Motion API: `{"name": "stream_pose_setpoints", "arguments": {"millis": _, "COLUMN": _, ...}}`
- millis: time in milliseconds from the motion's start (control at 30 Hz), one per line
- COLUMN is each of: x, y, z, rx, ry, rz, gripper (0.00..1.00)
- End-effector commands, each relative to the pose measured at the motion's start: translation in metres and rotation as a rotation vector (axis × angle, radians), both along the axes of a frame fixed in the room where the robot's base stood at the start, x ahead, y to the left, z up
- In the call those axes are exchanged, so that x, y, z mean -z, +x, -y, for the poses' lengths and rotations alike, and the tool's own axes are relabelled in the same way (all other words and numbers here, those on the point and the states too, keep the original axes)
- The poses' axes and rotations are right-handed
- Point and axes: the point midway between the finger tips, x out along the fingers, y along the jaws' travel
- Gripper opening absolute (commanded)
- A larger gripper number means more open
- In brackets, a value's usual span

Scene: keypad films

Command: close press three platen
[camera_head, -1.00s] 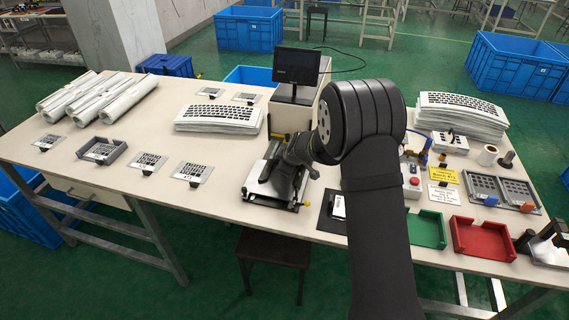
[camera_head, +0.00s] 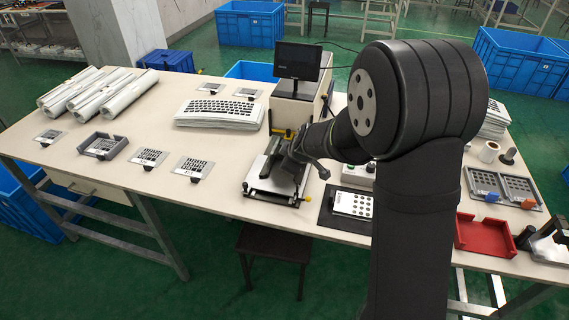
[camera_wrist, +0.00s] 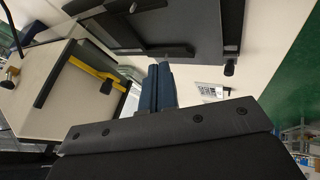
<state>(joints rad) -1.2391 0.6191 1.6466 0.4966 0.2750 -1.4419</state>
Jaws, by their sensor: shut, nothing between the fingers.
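A low press-like fixture (camera_head: 256,184) with a light metal plate, dark frame and small black knobs stands at the table's front middle in the head view. The wrist view shows its dark plate and frame (camera_wrist: 195,25) at the top. My gripper (camera_wrist: 160,72) is shut and empty, its blue-grey fingers pointing toward that frame. I cannot tell whether they touch it. In the head view my gripper (camera_head: 290,163) is over the fixture, and its fingertips are hard to separate from the dark parts. My wrist hides part of the fixture, so the platen's angle is unclear.
A beige box (camera_head: 292,108) with a monitor (camera_head: 297,62) stands behind the fixture; a yellow bar (camera_wrist: 97,73) is on its front. A dark mat with a keypad film (camera_head: 352,204) lies right of the fixture. A film stack (camera_head: 219,113) is behind left.

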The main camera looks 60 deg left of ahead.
Motion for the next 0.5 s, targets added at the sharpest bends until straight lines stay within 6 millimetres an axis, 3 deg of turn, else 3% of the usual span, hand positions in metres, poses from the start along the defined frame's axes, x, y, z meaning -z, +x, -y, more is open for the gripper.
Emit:
{"name": "stream_pose_setpoints", "arguments": {"millis": 200, "x": 0.0, "y": -0.061, "z": 0.025, "rx": -0.006, "ry": -0.006, "rz": 0.004, "gripper": 0.0}}
{"name": "stream_pose_setpoints", "arguments": {"millis": 300, "x": 0.0, "y": -0.081, "z": 0.035, "rx": -0.005, "ry": -0.002, "rz": 0.002, "gripper": 0.0}}
{"name": "stream_pose_setpoints", "arguments": {"millis": 500, "x": 0.006, "y": -0.09, "z": 0.035, "rx": -0.001, "ry": 0.001, "rz": -0.002, "gripper": 0.0}}
